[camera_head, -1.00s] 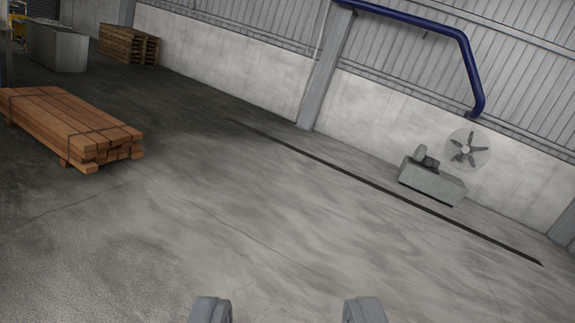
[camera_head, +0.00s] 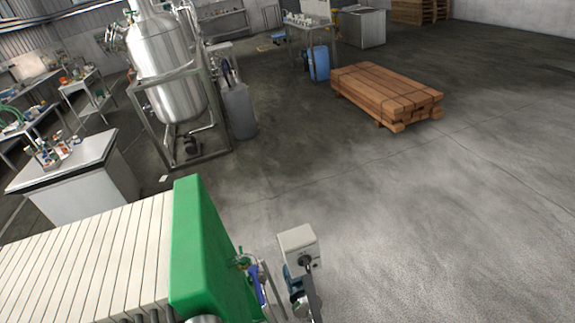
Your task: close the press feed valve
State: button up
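A filter press (camera_head: 90,255) with a row of white plates and a green end plate (camera_head: 205,250) fills the lower left. A blue lever handle (camera_head: 257,287) sits on small pipework at the right side of the green end plate. A pale box with a dark knob (camera_head: 306,261) stands just right of it, with blue and grey fittings (camera_head: 293,281) below. I cannot tell which of these is the press feed valve, or whether it is open or closed. The lower ends are cut off by the frame. My gripper is not in view.
A steel tank in a frame (camera_head: 165,65) stands behind the press, with a grey container (camera_head: 239,112) beside it. A white-sided bench (camera_head: 85,195) is at left. A strapped timber stack (camera_head: 385,94) lies at upper right. The floor at right is clear.

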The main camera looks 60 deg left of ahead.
aim_at(258, 288)
jog(key=u, duration=2)
jog(key=k, duration=0.9)
jog(key=z, duration=0.45)
jog(key=i, duration=0.5)
jog(key=u, duration=0.1)
